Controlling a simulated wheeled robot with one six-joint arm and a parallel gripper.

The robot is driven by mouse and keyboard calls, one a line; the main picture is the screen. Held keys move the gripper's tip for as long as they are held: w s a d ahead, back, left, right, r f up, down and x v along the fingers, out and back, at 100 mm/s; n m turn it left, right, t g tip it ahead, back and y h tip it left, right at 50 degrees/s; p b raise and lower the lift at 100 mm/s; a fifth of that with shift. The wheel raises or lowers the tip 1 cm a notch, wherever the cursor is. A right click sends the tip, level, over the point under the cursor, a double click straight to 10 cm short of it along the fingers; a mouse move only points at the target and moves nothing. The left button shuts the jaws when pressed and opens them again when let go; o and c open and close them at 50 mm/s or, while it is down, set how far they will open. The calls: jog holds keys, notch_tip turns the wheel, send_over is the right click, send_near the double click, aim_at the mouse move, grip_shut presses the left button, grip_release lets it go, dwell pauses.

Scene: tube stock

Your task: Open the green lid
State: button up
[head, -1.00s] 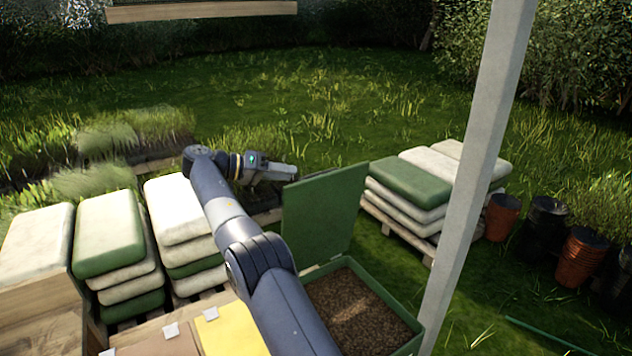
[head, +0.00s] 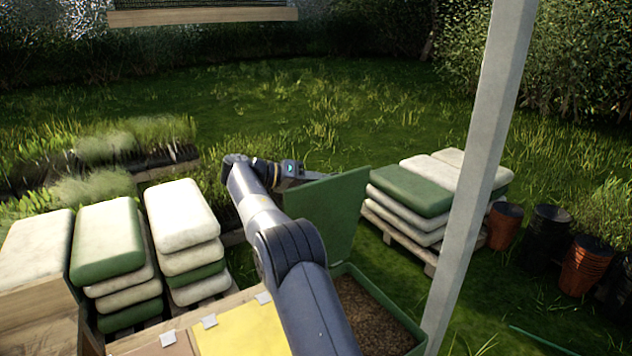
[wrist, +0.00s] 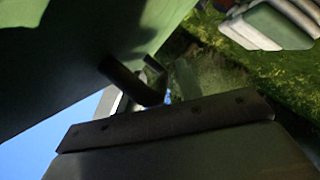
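The green lid (head: 338,208) stands raised, roughly upright, at the back of a green box (head: 408,328) filled with brown granular material. My arm crosses in front of the lid's left side and hides part of the box. My gripper (head: 308,178) is at the lid's upper left edge, and its tip is partly hidden behind the lid. In the wrist view a large green panel (wrist: 60,75), seemingly the lid, fills the upper left. A dark bar (wrist: 130,82) shows beside it, close to my gripper. I cannot tell whether the fingers touch or hold anything.
A yellow lid (head: 240,330) lies flat left of the green box. Stacked white and green bags (head: 108,240) stand behind on the left, more bags (head: 412,190) on a pallet at right. A pale post (head: 485,160) rises right of the box. Black and orange pots stand far right.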

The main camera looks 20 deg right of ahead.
grip_shut()
dwell(0.4)
jog(key=shift+w+a+p, duration=0.2)
jog(key=shift+w+p, duration=0.65)
jog(key=shift+p, duration=0.25)
jog(key=shift+w+a+p, duration=0.15)
jog(key=shift+w+p, duration=0.65)
jog(key=shift+p, duration=0.25)
grip_release()
